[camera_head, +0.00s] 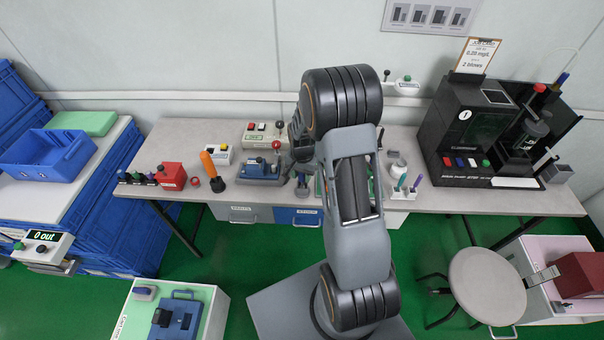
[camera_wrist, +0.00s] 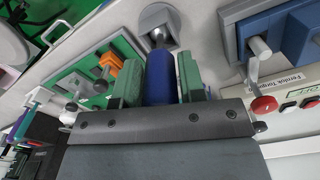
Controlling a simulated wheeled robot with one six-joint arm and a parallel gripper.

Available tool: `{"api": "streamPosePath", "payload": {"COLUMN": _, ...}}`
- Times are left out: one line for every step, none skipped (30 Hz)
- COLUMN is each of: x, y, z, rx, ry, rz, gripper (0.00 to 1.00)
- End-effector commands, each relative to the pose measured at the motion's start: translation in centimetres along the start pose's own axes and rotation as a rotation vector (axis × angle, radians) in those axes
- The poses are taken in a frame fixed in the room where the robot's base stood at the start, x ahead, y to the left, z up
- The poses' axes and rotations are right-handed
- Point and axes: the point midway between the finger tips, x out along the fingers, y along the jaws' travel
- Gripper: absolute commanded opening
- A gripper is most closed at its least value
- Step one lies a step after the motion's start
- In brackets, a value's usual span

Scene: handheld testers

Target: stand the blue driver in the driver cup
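In the wrist view the blue driver's handle (camera_wrist: 161,78) lies between the two green finger pads of my gripper (camera_wrist: 160,85), with both pads against its sides. In the head view my arm covers most of the gripper and the driver. A small grey holder (camera_head: 302,190) shows below the gripper near the bench's front edge.
A blue tester with a red-knobbed lever (camera_head: 260,171) stands close left of the gripper. An orange-handled tool (camera_head: 207,160) stands farther left. A green tray (camera_wrist: 124,47) and a white rack of coloured pens (camera_head: 402,190) are right of it. A black machine (camera_head: 470,125) fills the right end.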

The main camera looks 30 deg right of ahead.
Motion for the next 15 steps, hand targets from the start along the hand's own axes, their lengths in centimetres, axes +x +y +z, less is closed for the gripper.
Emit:
{"api": "streamPosePath", "payload": {"x": -0.02, "y": 0.00, "z": 0.00, "rx": 0.000, "ry": 0.000, "rz": 0.000, "gripper": 0.42}}
{"api": "streamPosePath", "payload": {"x": -0.02, "y": 0.00, "z": 0.00, "rx": 0.000, "ry": 0.000, "rz": 0.000, "gripper": 0.45}}
{"api": "streamPosePath", "payload": {"x": -0.01, "y": 0.00, "z": 0.00, "rx": 0.000, "ry": 0.000, "rz": 0.000, "gripper": 0.48}}
{"api": "streamPosePath", "payload": {"x": -0.01, "y": 0.00, "z": 0.00, "rx": 0.000, "ry": 0.000, "rz": 0.000, "gripper": 0.51}}
{"api": "streamPosePath", "payload": {"x": -0.01, "y": 0.00, "z": 0.01, "rx": 0.000, "ry": 0.000, "rz": 0.000, "gripper": 0.54}}
{"api": "streamPosePath", "payload": {"x": -0.01, "y": 0.00, "z": 0.01, "rx": 0.000, "ry": 0.000, "rz": 0.000, "gripper": 0.58}}
{"api": "streamPosePath", "payload": {"x": -0.01, "y": 0.00, "z": 0.01, "rx": 0.000, "ry": 0.000, "rz": 0.000, "gripper": 0.61}}
{"api": "streamPosePath", "payload": {"x": -0.01, "y": 0.00, "z": 0.01, "rx": 0.000, "ry": 0.000, "rz": 0.000, "gripper": 0.61}}
{"api": "streamPosePath", "payload": {"x": -0.01, "y": 0.00, "z": 0.01, "rx": 0.000, "ry": 0.000, "rz": 0.000, "gripper": 0.61}}
{"api": "streamPosePath", "payload": {"x": -0.01, "y": 0.01, "z": 0.01, "rx": 0.000, "ry": 0.000, "rz": 0.000, "gripper": 0.61}}
{"api": "streamPosePath", "payload": {"x": -0.01, "y": 0.01, "z": 0.01, "rx": 0.000, "ry": 0.000, "rz": 0.000, "gripper": 0.61}}
{"api": "streamPosePath", "payload": {"x": 0.00, "y": 0.01, "z": 0.02, "rx": 0.000, "ry": -0.001, "rz": 0.000, "gripper": 0.61}}
{"api": "streamPosePath", "payload": {"x": -0.01, "y": 0.01, "z": 0.02, "rx": 0.000, "ry": -0.001, "rz": 0.000, "gripper": 0.61}}
{"api": "streamPosePath", "payload": {"x": -0.05, "y": 0.01, "z": 0.01, "rx": 0.000, "ry": 0.000, "rz": 0.000, "gripper": 0.61}}
{"api": "streamPosePath", "payload": {"x": -0.17, "y": 0.00, "z": 0.00, "rx": 0.000, "ry": 0.000, "rz": 0.000, "gripper": 0.61}}
